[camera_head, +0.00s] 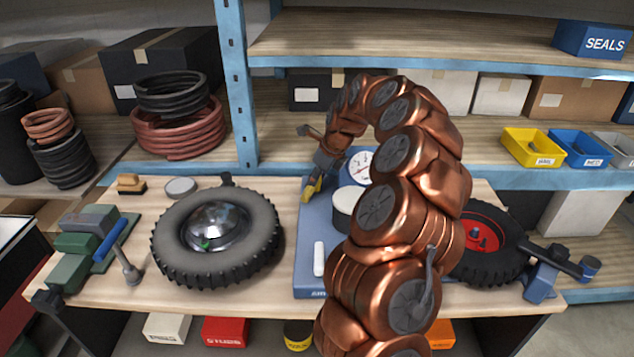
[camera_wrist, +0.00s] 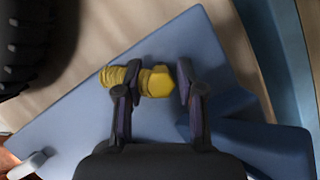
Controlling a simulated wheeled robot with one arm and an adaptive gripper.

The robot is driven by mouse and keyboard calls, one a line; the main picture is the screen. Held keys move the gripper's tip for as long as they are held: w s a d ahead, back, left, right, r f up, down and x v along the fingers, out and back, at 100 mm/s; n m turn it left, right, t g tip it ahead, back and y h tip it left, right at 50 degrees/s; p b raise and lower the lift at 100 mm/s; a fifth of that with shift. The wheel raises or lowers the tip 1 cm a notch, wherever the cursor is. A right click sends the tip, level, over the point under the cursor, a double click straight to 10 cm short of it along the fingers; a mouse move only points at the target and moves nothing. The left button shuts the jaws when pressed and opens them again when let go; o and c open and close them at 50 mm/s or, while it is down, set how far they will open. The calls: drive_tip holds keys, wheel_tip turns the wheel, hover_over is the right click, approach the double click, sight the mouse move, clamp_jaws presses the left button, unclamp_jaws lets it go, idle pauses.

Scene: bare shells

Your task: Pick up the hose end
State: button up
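A yellow fitting (camera_wrist: 157,82), which looks like the hose end, has a ribbed left part and a faceted right end. It lies over a blue panel (camera_wrist: 75,125) in the wrist view. My gripper (camera_wrist: 156,84) is open around it: the left finger crosses in front of its ribbed part, and the right finger stands just off its right end. In the head view a bit of yellow (camera_head: 312,187) shows beside my gripper (camera_head: 317,178), at the left edge of the blue base (camera_head: 312,235). My arm hides much of that base.
A gauge (camera_head: 360,166) and a white-topped cylinder (camera_head: 346,203) stand on the blue base. A tire (camera_head: 257,215) lies left, a red-hubbed wheel (camera_head: 503,250) right. A blue post (camera_head: 236,85) and shelf edge (camera_head: 290,168) rise behind.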

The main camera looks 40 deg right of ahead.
clamp_jaws()
